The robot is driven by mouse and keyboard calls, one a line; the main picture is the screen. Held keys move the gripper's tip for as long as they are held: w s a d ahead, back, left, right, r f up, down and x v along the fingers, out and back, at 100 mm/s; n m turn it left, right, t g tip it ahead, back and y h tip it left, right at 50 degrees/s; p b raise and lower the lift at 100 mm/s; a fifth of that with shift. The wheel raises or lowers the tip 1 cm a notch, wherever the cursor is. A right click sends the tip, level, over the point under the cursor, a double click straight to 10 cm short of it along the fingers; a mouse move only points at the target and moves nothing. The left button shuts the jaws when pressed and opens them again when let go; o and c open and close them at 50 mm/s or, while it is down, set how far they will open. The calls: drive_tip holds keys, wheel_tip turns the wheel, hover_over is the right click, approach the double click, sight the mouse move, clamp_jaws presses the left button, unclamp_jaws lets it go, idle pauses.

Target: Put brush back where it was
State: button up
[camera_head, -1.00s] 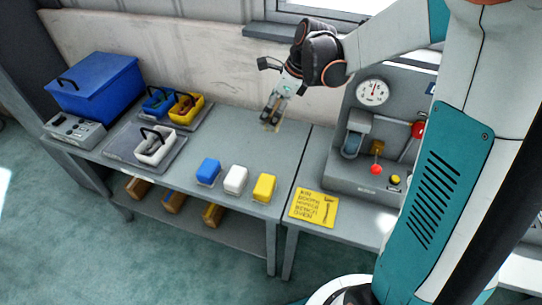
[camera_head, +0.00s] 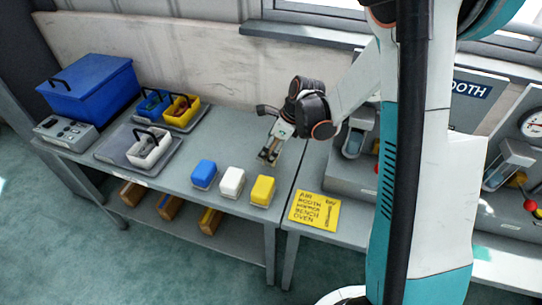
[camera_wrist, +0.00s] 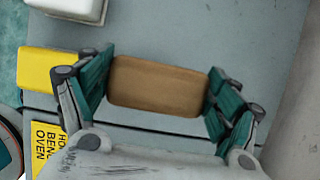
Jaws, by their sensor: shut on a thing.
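In the wrist view, a brown block-shaped thing (camera_wrist: 158,86), which I take for the brush, sits between the two green fingers of my gripper (camera_wrist: 158,92). The fingers press on its two ends. Its underside is hidden, so I cannot see bristles. In the head view, my gripper (camera_head: 268,156) points down over the right part of the grey bench (camera_head: 225,140), behind the yellow block (camera_head: 263,190). The brush is barely made out there. I cannot tell whether it touches the bench top.
A blue block (camera_head: 204,173) and white block (camera_head: 232,181) stand left of the yellow one. Trays with small caddies (camera_head: 149,147) and a blue box (camera_head: 90,88) are further left. Brown-topped things (camera_head: 170,206) lie on the lower shelf. A yellow sign (camera_head: 315,211) lies right.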

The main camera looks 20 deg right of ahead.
wheel_tip(320, 180, down, 4)
drive_tip(key=shift+b, duration=0.6)
drive_tip(key=shift+r, duration=0.1)
drive_tip(key=o, duration=1.1)
drive_tip(key=p+v, duration=0.3)
drive_tip(key=v, duration=0.9)
drive_tip(key=shift+a+p, duration=0.1)
drive_tip(key=shift+p, duration=0.3)
